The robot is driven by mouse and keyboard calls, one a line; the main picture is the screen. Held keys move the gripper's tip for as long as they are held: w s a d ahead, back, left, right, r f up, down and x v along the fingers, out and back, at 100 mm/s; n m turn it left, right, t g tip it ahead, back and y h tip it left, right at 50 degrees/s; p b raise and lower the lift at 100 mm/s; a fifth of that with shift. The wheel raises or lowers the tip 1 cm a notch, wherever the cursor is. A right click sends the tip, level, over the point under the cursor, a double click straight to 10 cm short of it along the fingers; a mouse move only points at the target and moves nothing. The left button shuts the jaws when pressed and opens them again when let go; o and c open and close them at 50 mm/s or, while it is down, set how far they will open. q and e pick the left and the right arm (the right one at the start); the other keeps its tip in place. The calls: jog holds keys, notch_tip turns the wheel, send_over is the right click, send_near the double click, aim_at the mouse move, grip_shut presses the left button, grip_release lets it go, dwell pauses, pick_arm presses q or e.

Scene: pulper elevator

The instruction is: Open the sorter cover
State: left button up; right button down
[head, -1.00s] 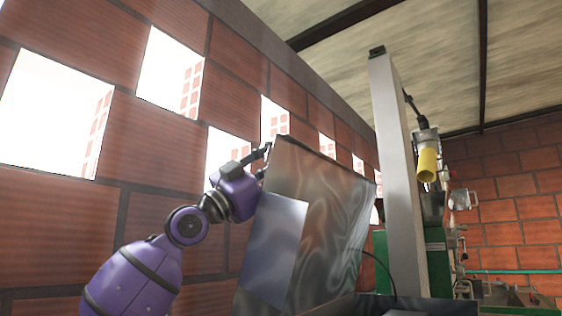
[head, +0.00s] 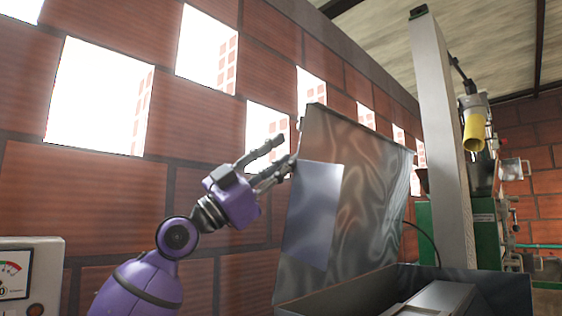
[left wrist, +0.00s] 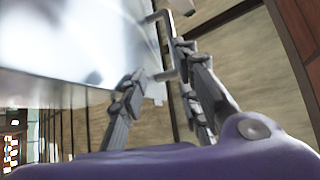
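The sorter cover (head: 355,200), a shiny grey metal panel with a lighter rectangle on it, stands raised and steeply tilted above the open sorter box (head: 400,282) in the head view. A thin bent handle (head: 299,138) is on its left edge. My left gripper (head: 285,155) is at that edge beside the handle, its fingers spread apart. In the left wrist view the cover (left wrist: 75,50) fills the upper left, and the handle (left wrist: 168,48) lies near and partly between the fingertips of my left gripper (left wrist: 160,62). I cannot tell whether they touch. My right gripper is out of view.
A brick wall (head: 105,195) with bright openings runs close behind my left arm. A grey post (head: 445,150) and green machinery (head: 480,225) stand to the right of the cover. A panel with a gauge (head: 25,270) is at lower left.

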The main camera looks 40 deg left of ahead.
pick_arm(q)
jog(key=shift+s+a+f, duration=0.1)
jog(key=shift+s+f, duration=0.15)
jog(key=shift+s, duration=0.05)
jog(key=shift+f, duration=0.1)
